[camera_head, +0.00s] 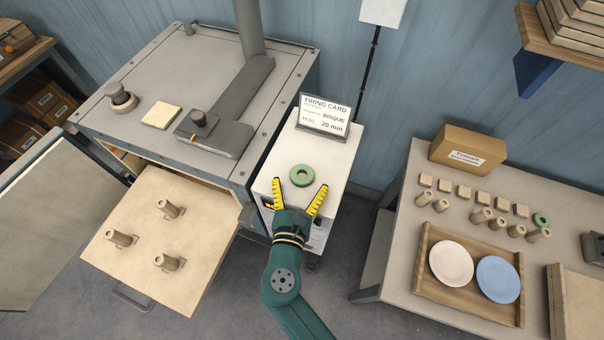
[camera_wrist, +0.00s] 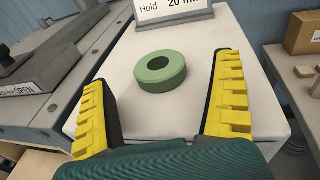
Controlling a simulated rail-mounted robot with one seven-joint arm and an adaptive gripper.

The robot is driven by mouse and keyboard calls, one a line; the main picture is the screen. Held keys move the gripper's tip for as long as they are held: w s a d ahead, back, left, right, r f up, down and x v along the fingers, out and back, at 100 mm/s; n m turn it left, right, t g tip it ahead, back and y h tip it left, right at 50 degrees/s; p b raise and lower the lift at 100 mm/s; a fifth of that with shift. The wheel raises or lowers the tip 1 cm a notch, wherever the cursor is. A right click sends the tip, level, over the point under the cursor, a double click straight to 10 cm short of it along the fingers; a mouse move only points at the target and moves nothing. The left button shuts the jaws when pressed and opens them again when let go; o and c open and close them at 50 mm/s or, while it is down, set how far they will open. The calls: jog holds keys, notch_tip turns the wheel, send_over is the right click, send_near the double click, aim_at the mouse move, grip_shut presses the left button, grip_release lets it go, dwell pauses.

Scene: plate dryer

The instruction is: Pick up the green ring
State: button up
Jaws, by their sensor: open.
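The green ring (camera_head: 295,176) lies flat on top of the white cabinet (camera_head: 335,153), near the middle of its top. My gripper (camera_head: 299,190) is open with yellow fingers spread, at the front of the cabinet top, just short of the ring. In the wrist view the green ring (camera_wrist: 148,75) lies ahead of and between my two fingers (camera_wrist: 160,105), apart from both and nearer the left one. Nothing is held. A second green ring (camera_head: 541,219) stands among small parts on the right table.
The firing card (camera_head: 324,117) stands behind the ring on the cabinet. The kiln (camera_head: 185,85) is to the left, with a pulled-out shelf (camera_head: 190,245) bearing three posts. The right table holds a tray (camera_head: 470,305) with a white and a blue plate.

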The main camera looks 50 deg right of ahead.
aim_at(302, 174)
jog(key=x, duration=0.4)
jog(key=shift+a, duration=0.1)
jog(key=c, duration=1.3)
jog(key=shift+o, duration=0.2)
